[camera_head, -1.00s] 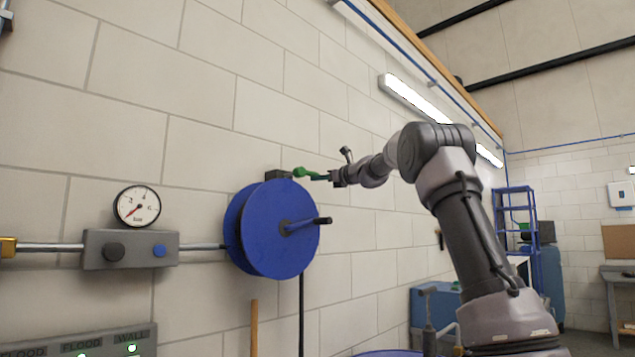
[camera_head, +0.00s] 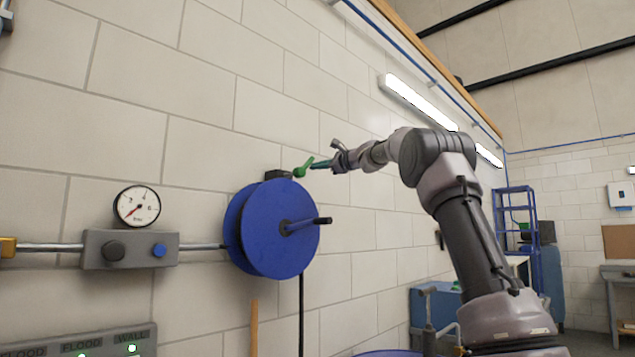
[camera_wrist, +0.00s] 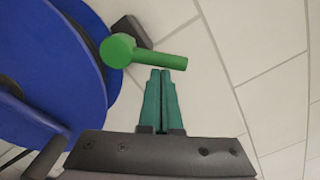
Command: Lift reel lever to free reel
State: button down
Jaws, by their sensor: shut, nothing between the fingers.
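The green reel lever (camera_head: 304,168) sits at the top of the blue reel (camera_head: 272,230), on a dark block (camera_head: 278,175) at the wall. Its arm slopes up to the right from its round hub. In the wrist view the lever (camera_wrist: 158,60) has its round hub on the left and its arm reaching right, just beyond my fingertips. My gripper (camera_head: 318,164) is shut and empty, its teal fingers (camera_wrist: 165,75) together close to the lever's arm. I cannot tell whether the fingertips touch the lever. The blue reel (camera_wrist: 45,60) fills the left of the wrist view.
A crank handle (camera_head: 308,225) sticks out from the reel's middle. A gauge (camera_head: 137,206) and a grey valve box (camera_head: 130,249) are on the wall to the left. A blue shelf rack (camera_head: 518,230) stands far right. The wall above the reel is clear.

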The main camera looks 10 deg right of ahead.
jog(key=n, duration=0.1)
jog(key=r+n, duration=0.1)
jog(key=n, duration=0.1)
jog(key=shift+s+a+r, duration=0.2)
jog(key=shift+s+a, duration=0.05)
jog(key=shift+a, duration=0.1)
jog(key=shift+s+a+r, duration=0.1)
jog(key=shift+a+r, duration=0.1)
dwell(0.4)
